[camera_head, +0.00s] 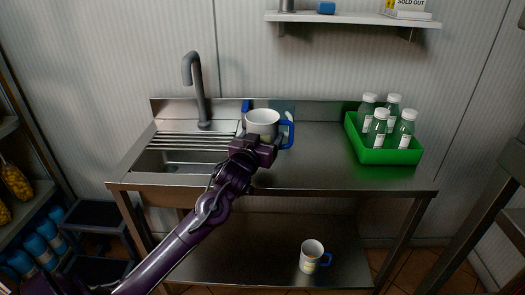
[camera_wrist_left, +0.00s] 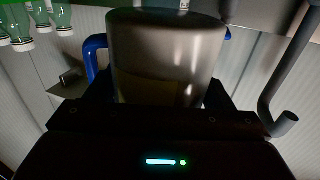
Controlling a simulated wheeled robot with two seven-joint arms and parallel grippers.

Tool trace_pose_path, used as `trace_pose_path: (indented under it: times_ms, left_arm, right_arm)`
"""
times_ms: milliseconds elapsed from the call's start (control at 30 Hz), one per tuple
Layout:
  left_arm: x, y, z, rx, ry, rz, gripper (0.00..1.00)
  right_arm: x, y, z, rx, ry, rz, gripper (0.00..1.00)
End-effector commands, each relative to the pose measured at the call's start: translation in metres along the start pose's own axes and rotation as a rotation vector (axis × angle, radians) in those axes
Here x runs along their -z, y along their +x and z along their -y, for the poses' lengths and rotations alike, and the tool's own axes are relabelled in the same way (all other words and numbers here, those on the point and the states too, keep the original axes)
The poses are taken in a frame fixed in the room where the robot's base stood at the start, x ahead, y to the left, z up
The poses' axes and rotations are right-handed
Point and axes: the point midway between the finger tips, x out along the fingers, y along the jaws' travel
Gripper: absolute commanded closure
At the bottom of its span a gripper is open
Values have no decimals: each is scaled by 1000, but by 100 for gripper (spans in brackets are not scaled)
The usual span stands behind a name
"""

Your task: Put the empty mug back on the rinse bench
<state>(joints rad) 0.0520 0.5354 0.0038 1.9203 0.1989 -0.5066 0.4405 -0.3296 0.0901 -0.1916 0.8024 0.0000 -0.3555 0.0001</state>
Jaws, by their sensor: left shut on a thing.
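A white mug (camera_head: 263,122) with a blue handle is upright over the steel bench (camera_head: 320,165), just right of the sink (camera_head: 180,158). My left gripper (camera_head: 256,146) is shut on this mug from the front. In the left wrist view the mug (camera_wrist_left: 165,55) fills the space between the fingers, with its blue handle (camera_wrist_left: 93,55) at the left. I cannot tell whether its base touches the bench. A second white mug (camera_head: 311,256) with a blue handle stands on the lower shelf. My right gripper is not in view.
A green crate (camera_head: 385,155) with several bottles stands at the bench's right. A grey tap (camera_head: 198,85) rises behind the sink. A wall shelf (camera_head: 350,19) hangs above. Bare steel lies between the held mug and the crate.

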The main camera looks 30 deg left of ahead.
Motion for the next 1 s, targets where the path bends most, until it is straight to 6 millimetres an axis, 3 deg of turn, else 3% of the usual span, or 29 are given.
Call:
trace_pose_path:
  times_ms: [100,233,667,700,833,1000]
  left_arm:
    - [-25,0,0,0,1,4,55]
    - [-40,0,0,1,0,1,55]
    - [-46,0,0,1,-1,-1,55]
    - [-46,0,0,0,-1,0,21]
    - [-46,0,0,0,0,1,4]
    - [-46,0,0,0,0,1,3]
  right_arm:
    - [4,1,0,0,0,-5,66]
    - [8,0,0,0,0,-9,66]
    - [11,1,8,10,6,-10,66]
    - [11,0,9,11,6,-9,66]
    - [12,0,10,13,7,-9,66]
    - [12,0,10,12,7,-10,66]
